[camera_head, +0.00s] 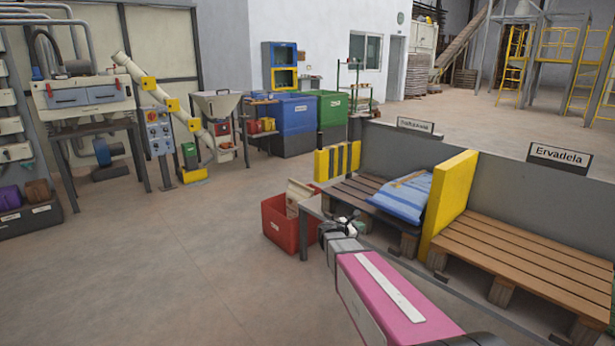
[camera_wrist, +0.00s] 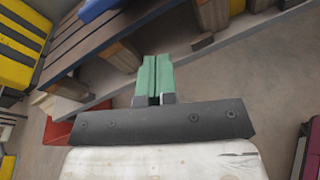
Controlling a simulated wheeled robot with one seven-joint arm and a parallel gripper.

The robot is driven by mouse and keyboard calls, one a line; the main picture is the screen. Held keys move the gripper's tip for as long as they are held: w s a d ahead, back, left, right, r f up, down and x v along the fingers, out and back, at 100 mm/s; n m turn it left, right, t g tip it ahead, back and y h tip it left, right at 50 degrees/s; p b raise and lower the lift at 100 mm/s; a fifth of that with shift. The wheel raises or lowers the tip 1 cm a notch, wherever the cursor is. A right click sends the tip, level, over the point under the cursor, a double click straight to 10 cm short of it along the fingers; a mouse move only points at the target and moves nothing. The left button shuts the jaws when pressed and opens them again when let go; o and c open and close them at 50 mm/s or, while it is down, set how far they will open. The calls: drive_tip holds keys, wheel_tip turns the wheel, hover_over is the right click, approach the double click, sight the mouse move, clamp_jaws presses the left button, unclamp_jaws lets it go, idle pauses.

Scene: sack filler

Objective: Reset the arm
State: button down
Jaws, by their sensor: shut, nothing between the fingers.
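My gripper (camera_wrist: 154,72) shows in the wrist view with its two green fingers pressed together and nothing between them. It points toward the lower edge of a wooden pallet, with floor around it. In the head view my pink arm reaches forward from the lower right, and the wrist end is near the red bin and the front corner of the left pallet. The fingers are small and hard to make out there.
A blue sack (camera_head: 402,197) lies on the left pallet (camera_head: 358,193), beside a yellow divider (camera_head: 450,203). The right pallet (camera_head: 530,255) is empty. A red bin (camera_head: 278,226) stands on the floor left of my wrist. The floor (camera_head: 170,270) at left is clear.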

drive_tip(key=s+d+f+m+g+y, duration=0.1)
drive_tip(key=s+f+m+g+y, duration=0.25)
drive_tip(key=s+m, duration=0.45)
drive_tip(key=s+a+f+m+g+y, duration=0.2)
drive_tip(key=s+a+m+y, duration=0.2)
drive_tip(key=s, duration=0.4)
drive_tip(key=s+a+f+m+g+y, duration=0.2)
drive_tip(key=s+a+m+y, duration=0.3)
drive_tip(key=s+m, duration=0.4)
drive_tip(key=shift+s+a+g+y, duration=0.15)
drive_tip(key=shift+a+g+y, duration=0.15)
drive_tip(key=shift+y, duration=0.25)
